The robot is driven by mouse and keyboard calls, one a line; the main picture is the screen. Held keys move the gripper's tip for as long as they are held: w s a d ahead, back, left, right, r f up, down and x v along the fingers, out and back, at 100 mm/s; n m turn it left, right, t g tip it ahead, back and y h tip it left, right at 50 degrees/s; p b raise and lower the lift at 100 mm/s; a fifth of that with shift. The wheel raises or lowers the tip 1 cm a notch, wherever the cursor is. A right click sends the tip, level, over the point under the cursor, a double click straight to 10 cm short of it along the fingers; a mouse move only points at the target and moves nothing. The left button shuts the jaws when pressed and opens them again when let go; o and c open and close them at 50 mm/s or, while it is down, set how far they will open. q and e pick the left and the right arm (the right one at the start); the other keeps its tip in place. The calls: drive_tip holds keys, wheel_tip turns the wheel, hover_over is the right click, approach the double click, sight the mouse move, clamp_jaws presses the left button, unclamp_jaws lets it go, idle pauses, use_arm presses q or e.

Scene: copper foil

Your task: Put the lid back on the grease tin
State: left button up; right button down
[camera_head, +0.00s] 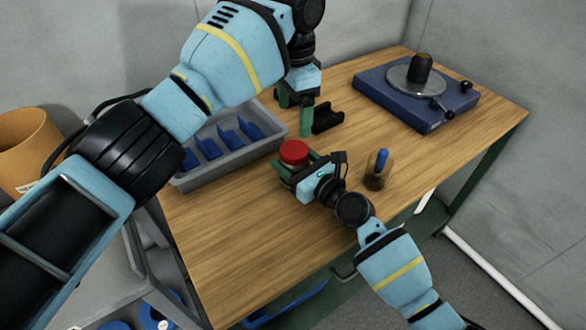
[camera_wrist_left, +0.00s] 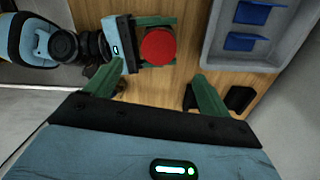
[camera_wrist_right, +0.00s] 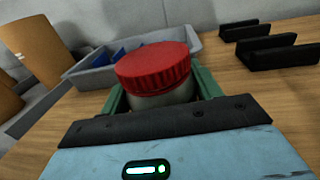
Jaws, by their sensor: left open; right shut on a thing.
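The red lid (camera_head: 293,151) sits on top of the metal grease tin (camera_wrist_right: 163,97), seen clearly in the right wrist view (camera_wrist_right: 153,67). The lid looks slightly tilted there; I cannot tell if it is fully seated. My right gripper (camera_head: 303,167) is shut around the tin below the lid, at the table's middle. My left gripper (camera_head: 295,115) is open and empty, higher up, behind the tin and beside the black holder (camera_head: 328,117). In the left wrist view the red lid (camera_wrist_left: 158,46) lies beyond its spread fingers.
A grey tray (camera_head: 268,145) with blue dividers stands left of the tin. A small jar (camera_head: 374,183) with a blue-handled tool stands to the right. A blue base (camera_head: 438,115) with a round plate is at the back right. The front tabletop (camera_head: 240,235) is clear.

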use_arm(q)
drive_tip(key=shift+r, duration=1.55)
use_arm(e)
drive_tip(key=shift+c, duration=1.3)
unclamp_jaws()
drive_tip(key=v, duration=0.6)
drive_tip(key=shift+s+d+p, duration=0.15)
drive_tip(key=shift+p, duration=0.25)
use_arm(q)
drive_tip(key=shift+s+r, duration=0.1)
drive_tip(key=shift+r, duration=1.15)
use_arm(e)
drive_tip(key=shift+s+d, duration=0.5)
drive_tip(key=shift+s, duration=0.05)
